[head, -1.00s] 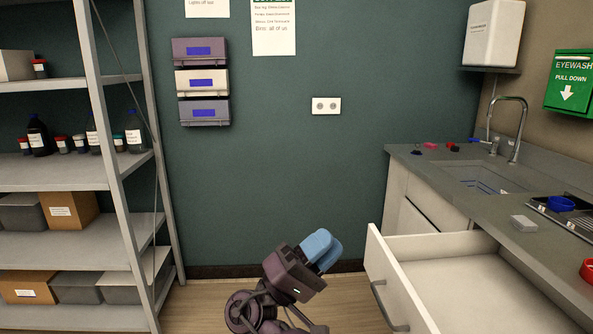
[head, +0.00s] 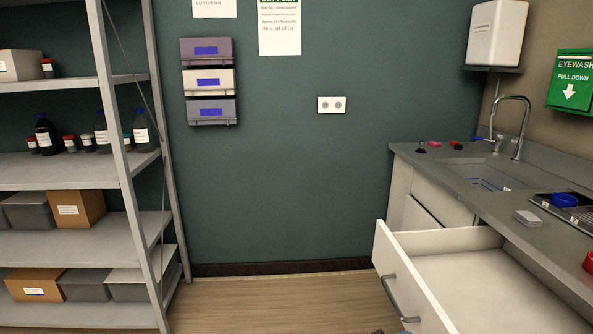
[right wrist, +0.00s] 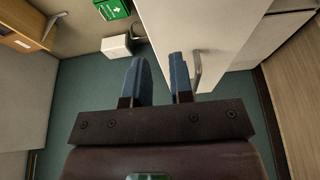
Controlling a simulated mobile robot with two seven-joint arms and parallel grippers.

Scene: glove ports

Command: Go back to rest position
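My right gripper (right wrist: 160,72) shows in the right wrist view with its two blue fingers apart and nothing between them. The white drawer (head: 408,290) stands pulled out below the counter at the lower right of the head view; the visible part of its inside is empty. Its grey handle (head: 390,290) also shows in the right wrist view (right wrist: 197,70), just right of the fingers in the picture; a gap shows between them. In the head view only a small bluish sliver at the bottom edge may be a fingertip. My left gripper is in neither view.
Grey shelves (head: 75,170) with bottles and boxes stand at left. The counter (head: 505,215) at right holds a sink (head: 485,178), a small grey block (head: 528,218) and a blue ring (head: 564,200). Wooden floor (head: 270,300) between shelves and drawer is clear.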

